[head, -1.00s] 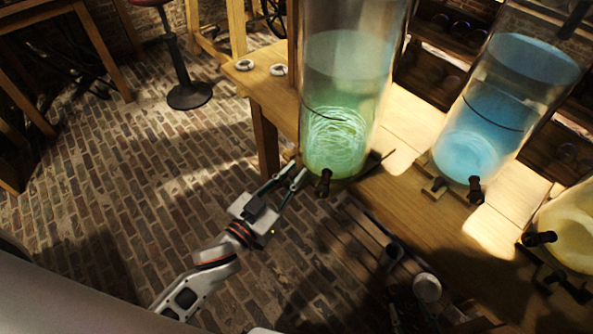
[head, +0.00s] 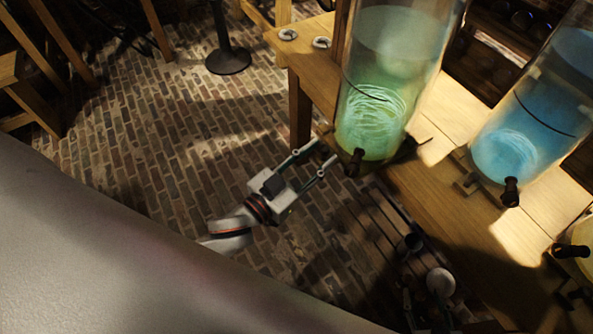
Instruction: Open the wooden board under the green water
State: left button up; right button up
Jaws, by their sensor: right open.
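The tall glass jar of green water (head: 375,125) stands at the table's left part, with a dark tap (head: 353,163) at its lower front. A dark wooden board (head: 413,149) shows under it, its end sticking out to the right of the jar's base. My left gripper (head: 328,153) is at the table's edge, left of the tap and close to the jar's base. Its two fingers are apart and I see nothing held between them. I cannot tell whether a fingertip touches the board.
A jar of blue water (head: 505,150) stands to the right on the wooden table (head: 450,205), with a yellow one partly cut off at the right edge. A slatted wooden crate or pallet (head: 385,225) lies below the table edge. Brick floor (head: 150,150) is open on the left.

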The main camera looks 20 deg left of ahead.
pick_arm(q)
jog(key=v, duration=0.9)
jog(key=shift+s, duration=0.3)
jog(key=shift+a, duration=0.15)
jog(key=s+a+f+g+y+p, duration=0.3)
jog(key=s+f+g+p, duration=0.3)
jog(key=f, duration=0.6)
jog(key=shift+s+a+f+n+y+p, duration=0.2)
jog(key=shift+s+f+n+y+p, duration=0.15)
jog(key=shift+s+p, duration=0.55)
pick_arm(e)
jog(key=shift+m, duration=0.3)
jog(key=r, duration=0.1)
jog(key=a+r, duration=0.1)
jog(key=r, duration=0.3)
jog(key=shift+s+a, duration=0.2)
jog(key=shift+s, duration=0.15)
